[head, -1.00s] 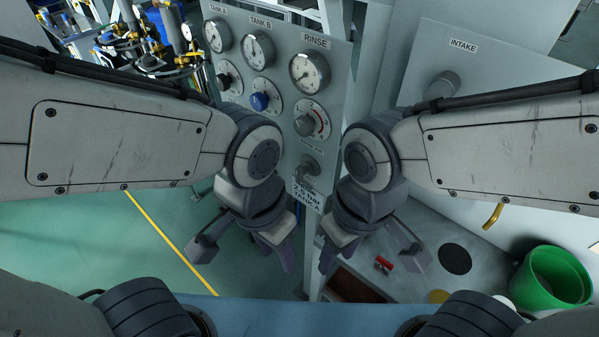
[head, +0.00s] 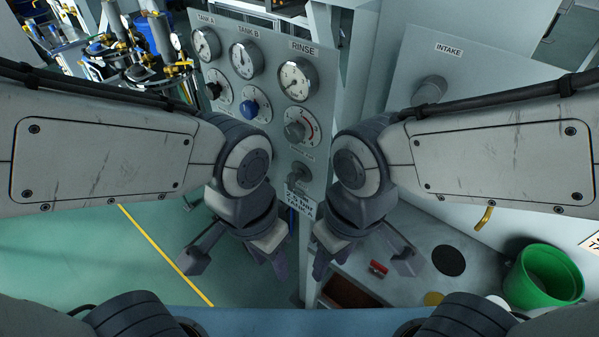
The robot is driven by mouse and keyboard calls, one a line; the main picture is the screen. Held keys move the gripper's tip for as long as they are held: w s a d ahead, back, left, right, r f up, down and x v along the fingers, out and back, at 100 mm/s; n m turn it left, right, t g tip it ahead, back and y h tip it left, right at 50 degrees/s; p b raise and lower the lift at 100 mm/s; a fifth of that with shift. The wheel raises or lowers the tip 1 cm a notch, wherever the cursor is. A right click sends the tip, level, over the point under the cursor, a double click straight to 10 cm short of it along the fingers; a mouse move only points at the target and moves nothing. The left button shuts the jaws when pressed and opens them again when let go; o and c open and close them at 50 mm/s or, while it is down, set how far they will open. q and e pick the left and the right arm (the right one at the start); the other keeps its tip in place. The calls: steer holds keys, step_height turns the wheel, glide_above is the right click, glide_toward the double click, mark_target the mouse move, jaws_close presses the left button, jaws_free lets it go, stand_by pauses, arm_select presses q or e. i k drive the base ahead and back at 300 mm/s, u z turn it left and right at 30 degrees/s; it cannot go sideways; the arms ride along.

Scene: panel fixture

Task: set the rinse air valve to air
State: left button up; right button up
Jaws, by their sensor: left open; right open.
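The grey panel (head: 318,110) stands upright ahead. Its RINSE column has a round gauge (head: 297,79) on top and a grey knob (head: 295,131) on a dial with a red arc below it. Under that, a small grey valve (head: 298,176) sits beneath a label too small to read; I take it for the rinse air valve, but its setting cannot be told. My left gripper (head: 236,266) is open and empty, below and left of this valve. My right gripper (head: 363,264) is open and empty, below and right of it. Neither touches the panel.
TANK A and TANK B gauges and knobs, one knob blue (head: 256,108), are left of the RINSE column. A grey INTAKE panel (head: 480,75) is at right. A green bucket (head: 543,278) and a red object (head: 378,267) are on the grey worktop (head: 470,245).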

mark_target(292, 177)
steer(key=z, duration=0.1)
steer(key=k, duration=0.4)
steer(key=z, duration=0.6)
steer(key=k, duration=0.85)
steer(key=u, duration=0.25)
steer(key=i, duration=0.6)
steer(key=u, duration=0.4)
